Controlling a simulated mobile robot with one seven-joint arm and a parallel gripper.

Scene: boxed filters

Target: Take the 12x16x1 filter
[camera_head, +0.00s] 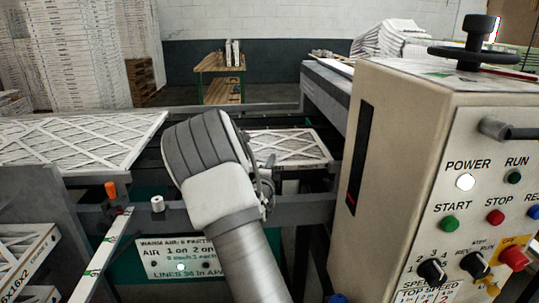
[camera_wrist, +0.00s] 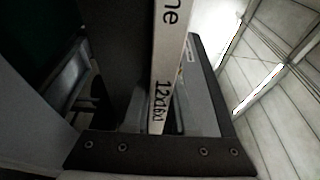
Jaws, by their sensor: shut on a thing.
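In the wrist view, a filter with a narrow white edge (camera_wrist: 163,70) reads "12x16x1" in black. It stands between the two dark fingers of my gripper (camera_wrist: 155,95), which is shut on it. In the head view my arm hides the fingers. A white filter with a lattice face (camera_head: 288,148) shows just right of my wrist, over the machine bed; I cannot tell whether it is the held one.
A large lattice-faced filter (camera_head: 80,140) lies at the left. More boxed filters (camera_head: 25,262) stand lower left. A beige control box (camera_head: 420,180) with buttons and a handwheel rises close on the right. A grey rail (camera_head: 300,212) crosses by my arm. A small wooden table (camera_head: 220,75) stands behind.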

